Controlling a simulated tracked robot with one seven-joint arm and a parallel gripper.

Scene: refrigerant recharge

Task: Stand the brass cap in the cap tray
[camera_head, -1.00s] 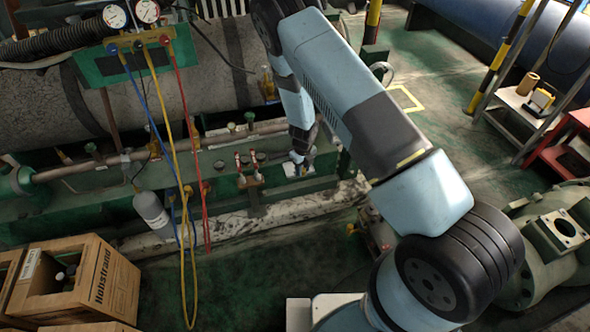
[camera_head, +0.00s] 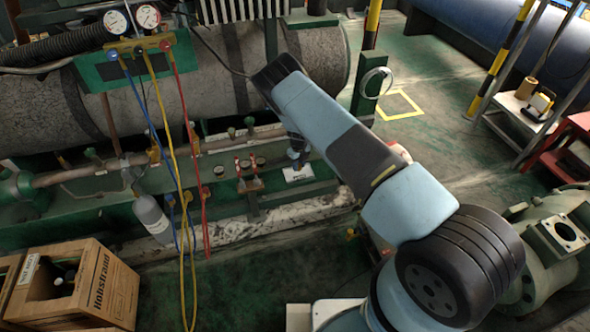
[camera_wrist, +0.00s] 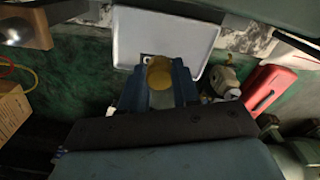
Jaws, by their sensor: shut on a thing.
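The brass cap (camera_wrist: 159,72) is a round, dull gold piece held between the blue fingers of my gripper (camera_wrist: 158,86) in the wrist view. The gripper is shut on it. The cap tray (camera_wrist: 165,22) is a pale, rounded rectangle beyond the cap, and the cap overlaps its near edge in that view. I cannot tell whether the cap touches the tray. In the head view the tray (camera_head: 298,174) lies on the green ledge, with my gripper (camera_head: 297,160) over its far side. The cap cannot be made out there.
A small stand with red-handled pieces (camera_head: 248,178) is just left of the tray. Yellow, blue and red hoses (camera_head: 180,190) hang further left from the gauge panel.

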